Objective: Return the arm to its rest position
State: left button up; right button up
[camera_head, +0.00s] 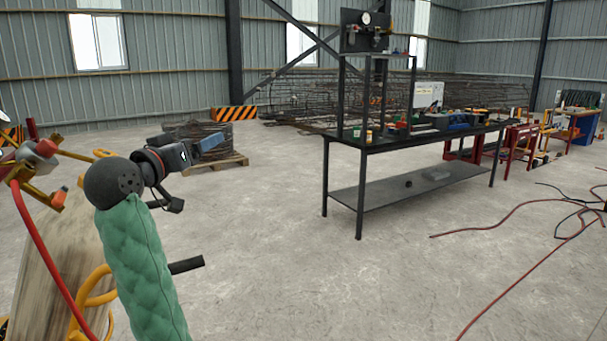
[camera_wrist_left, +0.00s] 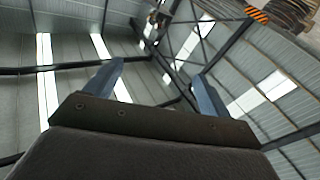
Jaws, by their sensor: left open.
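My left arm (camera_head: 140,255), in a green quilted sleeve, comes up from the bottom left of the head view. Its left gripper (camera_head: 212,142) has blue-grey fingers and points to the right, in front of a pallet. In the left wrist view the two blue fingers of the left gripper (camera_wrist_left: 155,85) stand apart with nothing between them. Behind them are the roof beams and wall panels. My right gripper is not in view.
A black workbench (camera_head: 430,138) with tools stands right of centre. A pallet (camera_head: 225,162) carries a dark stack behind the gripper. Yellow and red equipment (camera_head: 40,165) is close at the left. Red hoses (camera_head: 520,205) lie at the right. The middle floor is clear.

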pick_arm(q)
jog(key=s+d+f+g+y+p, duration=0.1)
jog(key=s+d+f+g+y, duration=0.2)
jog(key=f, duration=0.9)
jog(key=s+f+g+y+p, duration=0.15)
jog(key=s+f, duration=0.25)
jog(key=f, duration=0.8)
jog(key=s+d+f+g+y, duration=0.15)
jog(key=s+f+g, duration=0.25)
jog(key=f, duration=0.8)
jog(key=s+d+f+g+p, duration=0.1)
jog(key=s+d+f+g, duration=0.1)
jog(key=s+f, duration=1)
jog(key=s+d+f+g+p, duration=0.2)
jog(key=s+f+g, duration=0.3)
jog(key=s+f, duration=0.8)
jog(key=s, duration=0.6)
jog(key=shift+d+m+h, duration=0.15)
jog(key=shift+m+h, duration=0.15)
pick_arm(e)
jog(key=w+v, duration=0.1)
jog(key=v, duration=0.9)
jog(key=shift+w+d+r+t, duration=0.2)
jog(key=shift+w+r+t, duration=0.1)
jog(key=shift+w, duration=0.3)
pick_arm(q)
jog(key=shift+s, duration=0.15)
